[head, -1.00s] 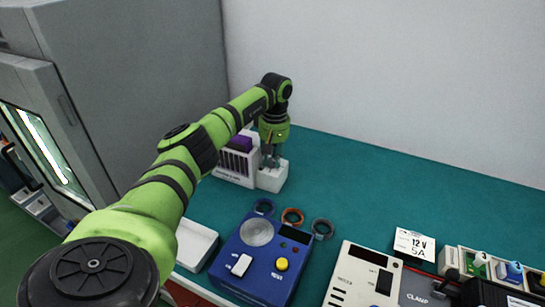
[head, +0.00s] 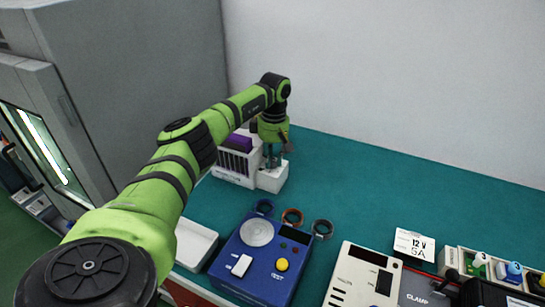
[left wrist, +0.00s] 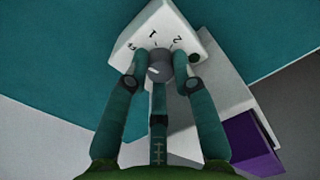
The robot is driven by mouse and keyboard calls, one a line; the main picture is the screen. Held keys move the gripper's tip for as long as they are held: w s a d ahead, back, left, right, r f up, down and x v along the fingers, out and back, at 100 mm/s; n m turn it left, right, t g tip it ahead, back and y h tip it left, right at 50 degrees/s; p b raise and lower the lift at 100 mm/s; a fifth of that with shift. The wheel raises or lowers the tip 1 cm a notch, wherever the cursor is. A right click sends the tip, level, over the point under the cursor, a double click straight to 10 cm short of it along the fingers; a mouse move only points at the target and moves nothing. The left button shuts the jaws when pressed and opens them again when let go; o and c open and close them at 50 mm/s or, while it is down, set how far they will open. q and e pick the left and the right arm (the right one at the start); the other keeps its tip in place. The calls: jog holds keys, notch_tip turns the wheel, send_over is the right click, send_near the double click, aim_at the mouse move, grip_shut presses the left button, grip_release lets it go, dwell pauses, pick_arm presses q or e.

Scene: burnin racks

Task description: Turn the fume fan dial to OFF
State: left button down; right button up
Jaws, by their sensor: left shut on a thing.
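The fume fan appears to be the white unit with a dark grille (head: 236,163) and a purple top (head: 238,141) at the back of the bench. A white control box (head: 271,180) stands against its right side. My left gripper (head: 271,162) points down over this box. In the left wrist view, my left gripper (left wrist: 160,72) is shut on the round grey dial (left wrist: 159,64). The white dial face (left wrist: 143,32) shows marks 1 and 2 and another mark at left that I cannot read surely. A pale line shows on the dial, partly hidden by the fingers.
A cream panel (head: 355,277) and a 12 V box (head: 414,244) stand at right. A grey cabinet (head: 130,90) rises at left.

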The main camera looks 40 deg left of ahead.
aim_at(273, 159)
pick_arm(q)
jog(key=shift+f+n, duration=0.1)
jog(key=shift+n, duration=0.3)
jog(key=c, duration=1.3)
grip_release()
jog(key=shift+s, duration=0.1)
notch_tip(273, 159, up, 12)
jog(key=shift+w, duration=0.3)
